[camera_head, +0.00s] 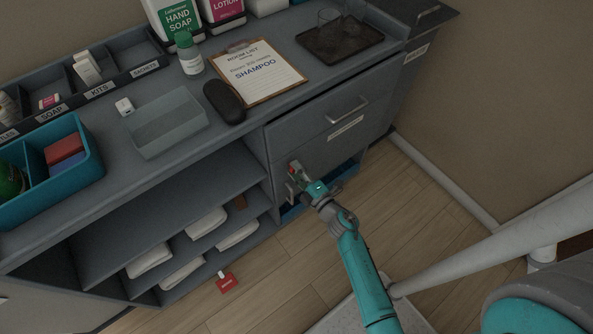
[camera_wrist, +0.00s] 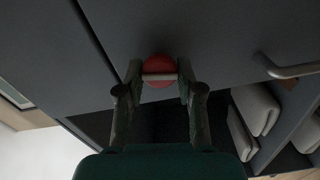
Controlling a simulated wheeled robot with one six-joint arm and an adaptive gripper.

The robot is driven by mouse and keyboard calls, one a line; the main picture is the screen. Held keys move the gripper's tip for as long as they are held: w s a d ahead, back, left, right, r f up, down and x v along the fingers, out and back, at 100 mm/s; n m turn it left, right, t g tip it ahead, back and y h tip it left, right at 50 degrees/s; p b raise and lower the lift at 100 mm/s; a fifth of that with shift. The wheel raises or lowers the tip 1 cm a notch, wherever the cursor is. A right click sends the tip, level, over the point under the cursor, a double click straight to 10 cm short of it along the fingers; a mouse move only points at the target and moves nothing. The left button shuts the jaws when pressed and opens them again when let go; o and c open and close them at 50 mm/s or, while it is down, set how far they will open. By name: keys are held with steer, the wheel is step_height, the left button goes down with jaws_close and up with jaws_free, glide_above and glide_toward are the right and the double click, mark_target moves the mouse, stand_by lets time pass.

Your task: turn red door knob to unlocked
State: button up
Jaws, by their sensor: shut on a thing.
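The red door knob (camera_wrist: 158,68) sits on the grey cabinet front, with a pale bar across it, in the wrist view. My gripper (camera_wrist: 158,80) is shut on the knob, with one finger on each side of it. In the head view the red knob (camera_head: 293,170) shows as a small red spot at the tip of my gripper (camera_head: 297,175), below the drawer. The fingers hide part of the knob there. I cannot read any lock marking.
A metal handle (camera_wrist: 290,68) stands out from the cabinet front near the knob. A drawer handle (camera_head: 347,111) is above. Open shelves with folded towels (camera_head: 207,222) lie to the left. A red tag (camera_head: 227,283) lies on the wooden floor, which is otherwise mostly clear.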

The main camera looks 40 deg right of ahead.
steer(key=shift+f+n, duration=0.1)
steer(key=shift+n, duration=1)
steer(key=o, duration=1.1)
steer(key=shift+o, duration=0.2)
steer(key=s, duration=1.2)
